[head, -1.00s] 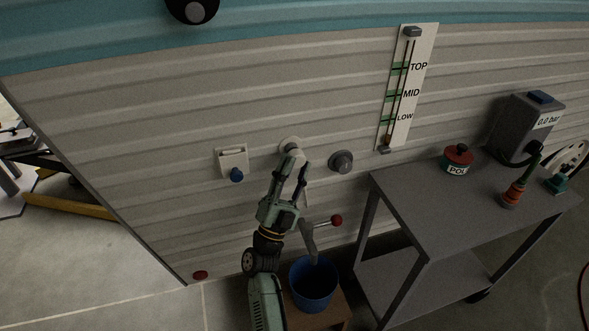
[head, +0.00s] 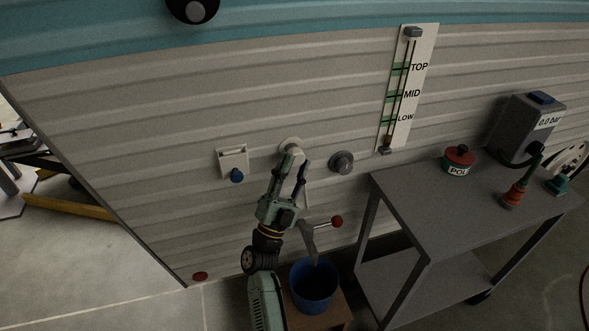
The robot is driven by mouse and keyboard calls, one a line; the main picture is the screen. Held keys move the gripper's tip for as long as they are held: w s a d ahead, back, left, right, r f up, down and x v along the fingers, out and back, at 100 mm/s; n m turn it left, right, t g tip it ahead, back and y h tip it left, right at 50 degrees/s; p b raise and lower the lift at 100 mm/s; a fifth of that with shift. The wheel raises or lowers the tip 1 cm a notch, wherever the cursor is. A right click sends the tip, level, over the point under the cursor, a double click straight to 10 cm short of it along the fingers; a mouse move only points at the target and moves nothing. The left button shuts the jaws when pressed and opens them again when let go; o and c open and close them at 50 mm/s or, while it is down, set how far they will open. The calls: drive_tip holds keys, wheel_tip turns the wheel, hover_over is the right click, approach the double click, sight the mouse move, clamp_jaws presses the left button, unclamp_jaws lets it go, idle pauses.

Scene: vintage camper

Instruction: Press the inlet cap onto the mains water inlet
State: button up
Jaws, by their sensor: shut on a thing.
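My gripper (head: 293,156) is at the camper wall with its fingers close together, shut at a pale round cap-like piece (head: 289,142). The piece is against the wall or just in front of it; I cannot tell which. The fingers hide most of it and any inlet behind it, so I cannot be sure that it is the inlet cap. To the left is a pale square fitting (head: 232,157) with a blue knob-like part (head: 237,175) at its lower edge. To the right is a grey round fitting (head: 342,162), apart from my gripper.
A lever with a red ball (head: 337,221) stands below right of my gripper, above a blue bucket (head: 314,285). A grey cart (head: 440,205) at right carries a red-topped pot (head: 459,158) and a gauge box (head: 528,125). The wall above my gripper is clear.

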drive_tip(key=shift+w, duration=0.1)
drive_tip(key=o, duration=1.1)
drive_tip(key=v, duration=1.2)
